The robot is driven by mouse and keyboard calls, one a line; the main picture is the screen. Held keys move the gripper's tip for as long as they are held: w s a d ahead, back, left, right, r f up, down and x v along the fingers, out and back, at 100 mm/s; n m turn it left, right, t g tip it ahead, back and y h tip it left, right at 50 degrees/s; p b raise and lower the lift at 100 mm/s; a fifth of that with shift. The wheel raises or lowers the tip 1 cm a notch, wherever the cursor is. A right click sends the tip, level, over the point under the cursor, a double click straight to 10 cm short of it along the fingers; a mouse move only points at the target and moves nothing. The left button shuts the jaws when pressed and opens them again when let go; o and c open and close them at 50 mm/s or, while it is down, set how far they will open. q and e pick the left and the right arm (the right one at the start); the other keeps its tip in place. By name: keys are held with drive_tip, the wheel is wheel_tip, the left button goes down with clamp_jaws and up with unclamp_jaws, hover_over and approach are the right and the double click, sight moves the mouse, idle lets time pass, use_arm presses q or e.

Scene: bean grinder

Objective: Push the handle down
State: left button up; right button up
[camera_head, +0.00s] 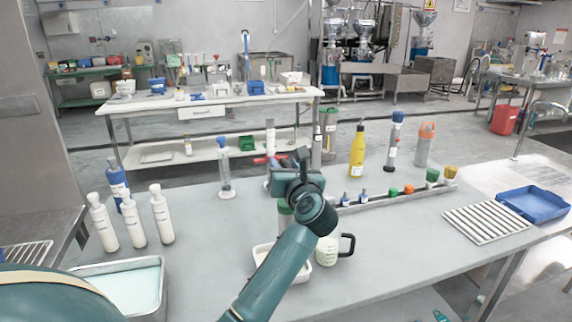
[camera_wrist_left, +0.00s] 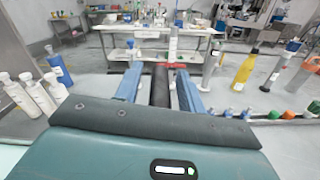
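My left gripper (camera_head: 288,160) is above the middle of the table, pointing away from me. In the left wrist view its two blue fingers (camera_wrist_left: 158,88) are apart, one on each side of a dark cylindrical bar (camera_wrist_left: 160,84) that looks like the handle. Narrow gaps show on both sides of the bar. A red part (camera_wrist_left: 174,65) shows just beyond the fingers, and also in the head view (camera_head: 261,160). Much of the device under the gripper is hidden by my arm; a green-grey piece (camera_head: 284,221) shows below it.
A white tray (camera_head: 258,278) and a clear jug with a black handle (camera_head: 329,251) stand near my left forearm. White bottles (camera_head: 162,215) stand at the left. A yellow bottle (camera_head: 357,152), a rack of small bottles (camera_head: 375,203) and a blue tray (camera_head: 534,204) lie to the right.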

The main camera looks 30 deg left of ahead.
use_arm(q)
drive_tip(key=shift+s, duration=0.1)
drive_tip(key=shift+c, duration=0.2)
clamp_jaws()
